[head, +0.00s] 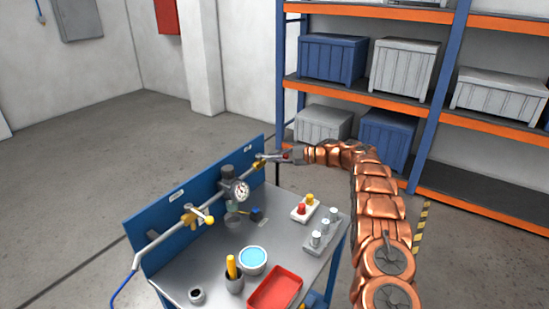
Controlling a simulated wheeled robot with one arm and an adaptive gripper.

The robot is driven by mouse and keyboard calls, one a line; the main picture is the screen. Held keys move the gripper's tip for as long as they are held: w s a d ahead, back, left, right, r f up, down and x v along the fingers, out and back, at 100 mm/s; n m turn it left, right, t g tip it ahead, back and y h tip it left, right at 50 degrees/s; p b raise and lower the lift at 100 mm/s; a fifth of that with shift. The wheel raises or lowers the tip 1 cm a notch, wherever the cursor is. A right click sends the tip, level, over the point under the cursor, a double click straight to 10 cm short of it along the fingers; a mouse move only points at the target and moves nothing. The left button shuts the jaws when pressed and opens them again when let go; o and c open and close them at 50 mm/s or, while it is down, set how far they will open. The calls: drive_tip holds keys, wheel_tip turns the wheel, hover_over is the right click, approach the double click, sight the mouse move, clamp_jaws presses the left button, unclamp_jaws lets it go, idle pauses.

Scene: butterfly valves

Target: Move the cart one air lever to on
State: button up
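The cart (180,287) has a steel top and a blue back panel (150,223) with a grey pipe (160,242) along it. A brass valve with a yellow-tipped lever (205,217) sits on the left part of the pipe; the lever points right and toward the camera. A second brass valve (260,163) is at the pipe's right end. My gripper (275,157) is right at this second valve, reaching in from the right. It covers most of that valve's lever, and a small red spot shows there. Contact and finger opening are too small to tell. The panel labels are unreadable.
A gauge (239,191) stands on the pipe between the valves. The cart top holds a red tray (275,290), a bowl (252,261), a cup with a yellow handle (233,280), a button box (304,208) and a grey block with pegs (325,232). Shelving (440,110) stands behind my arm.

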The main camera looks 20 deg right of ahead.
drive_tip(key=o, duration=0.4)
drive_tip(key=shift+s+d, duration=0.1)
drive_tip(key=shift+d, duration=0.05)
drive_tip(key=v, duration=1.1)
drive_tip(key=shift+s+d, duration=0.3)
drive_tip(key=shift+r, duration=0.1)
drive_tip(key=shift+c, duration=0.4)
